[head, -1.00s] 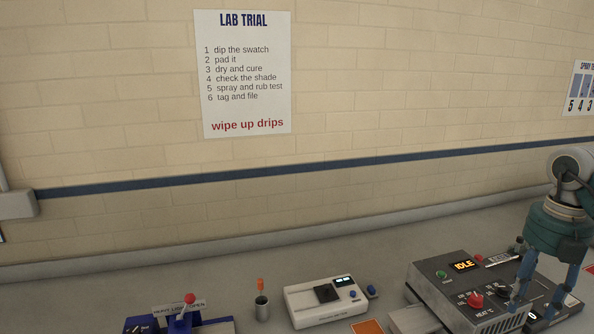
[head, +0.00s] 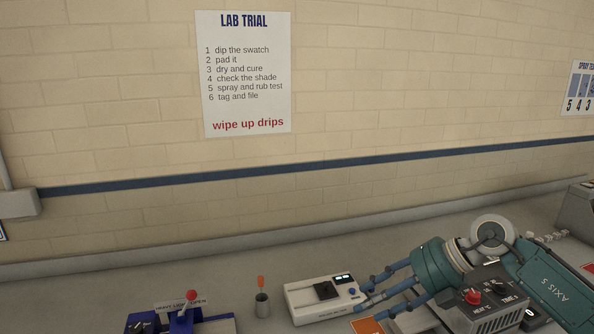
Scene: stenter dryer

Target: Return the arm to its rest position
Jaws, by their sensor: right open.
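My right gripper (head: 366,293) comes in from the right, with its teal wrist in front of the dark stenter dryer box (head: 483,318). Its blue fingers point left and are spread open with nothing seen between them. The fingertips are in front of or beside the right end of the white meter (head: 318,303); I cannot tell whether they touch it. The dryer's red knob (head: 473,296) shows below the wrist, while its display is hidden behind my arm. My left gripper is not in view.
A blue device with a red-knobbed lever (head: 190,295) stands at the lower left. A grey cup (head: 262,305) with an orange-tipped item is left of the meter. An orange card (head: 367,326) lies at the front. The bench behind the cup is clear up to the wall.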

